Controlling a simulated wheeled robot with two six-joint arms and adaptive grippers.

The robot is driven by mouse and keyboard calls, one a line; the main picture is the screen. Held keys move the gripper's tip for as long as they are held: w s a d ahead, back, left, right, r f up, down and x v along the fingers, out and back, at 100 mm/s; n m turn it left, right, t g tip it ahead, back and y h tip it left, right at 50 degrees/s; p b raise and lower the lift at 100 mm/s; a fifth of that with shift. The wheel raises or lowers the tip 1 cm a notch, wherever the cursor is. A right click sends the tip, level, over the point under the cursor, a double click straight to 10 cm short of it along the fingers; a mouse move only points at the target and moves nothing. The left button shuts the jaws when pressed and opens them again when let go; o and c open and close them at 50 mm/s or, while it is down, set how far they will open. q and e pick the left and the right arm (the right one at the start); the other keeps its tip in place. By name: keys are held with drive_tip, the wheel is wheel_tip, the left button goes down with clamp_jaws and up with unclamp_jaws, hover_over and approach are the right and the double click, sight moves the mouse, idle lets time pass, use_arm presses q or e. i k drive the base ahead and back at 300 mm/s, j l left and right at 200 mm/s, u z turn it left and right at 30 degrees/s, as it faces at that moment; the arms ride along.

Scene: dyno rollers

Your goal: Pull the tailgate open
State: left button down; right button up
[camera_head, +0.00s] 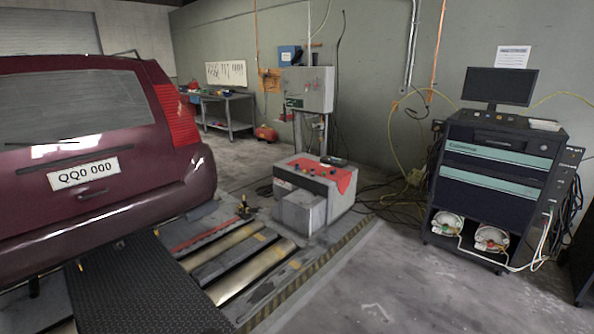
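The tailgate (135,125) of a dark red car is on the left in the head view. It looks shut, with the rear window (60,105) in its upper part. A white licence plate (83,173) reading QQ0 000 is on it. A small handle-like recess (92,193) shows just below the plate. The left end of the car is cut off by the picture edge. Neither of my grippers is in view.
A black ridged plate (145,290) and floor rollers (250,270) lie behind the car. A machine with a red top (318,180) stands right of them. A tool cart with a monitor (495,165) stands at the right. Bare floor (400,275) lies between the rollers and cart.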

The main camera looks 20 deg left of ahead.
sight(58, 113)
drive_tip(key=i+j+u, duration=0.55)
drive_tip(key=i+u, duration=0.25)
drive_tip(key=u, duration=0.15)
drive_tip(key=i+u, duration=0.45)
drive_tip(key=i+l+u, duration=0.1)
drive_tip(key=i+u, duration=0.35)
drive_tip(key=i+l+u, duration=0.25)
drive_tip(key=u, duration=0.25)
drive_tip(key=i, duration=0.1)
